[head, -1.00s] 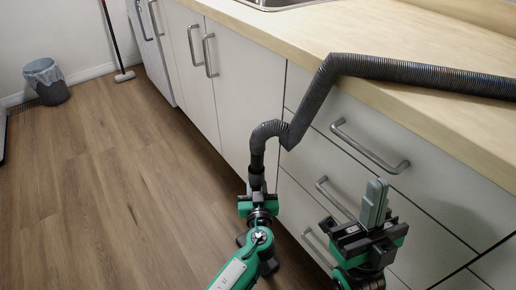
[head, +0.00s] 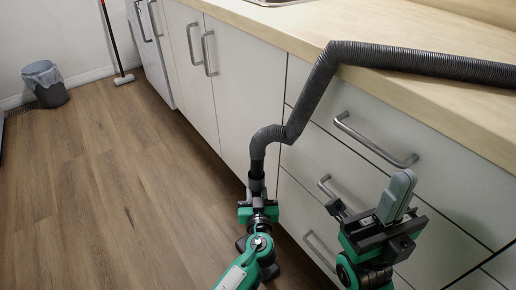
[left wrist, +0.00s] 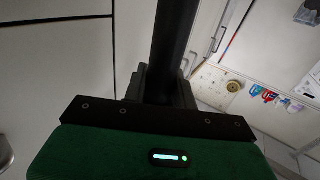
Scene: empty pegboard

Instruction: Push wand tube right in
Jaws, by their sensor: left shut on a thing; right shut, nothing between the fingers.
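A dark grey ribbed hose (head: 322,85) hangs over the counter edge and bends down to a smooth black end piece (head: 257,170). My left gripper (head: 257,188) is shut on that end piece, which points up from the jaws in front of the cabinet doors. In the left wrist view a dark tube (left wrist: 174,45) rises from between the fingers. My right gripper (head: 400,185) is shut and empty, its grey fingers pressed together and tilted up to the right, in front of the drawers. I cannot make out a separate wand tube.
The wooden counter (head: 440,110) runs along the right, with drawer handles (head: 370,140) sticking out below it. A grey bin (head: 45,84) and a broom (head: 115,50) stand at the far left. The wooden floor (head: 120,190) on the left is clear.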

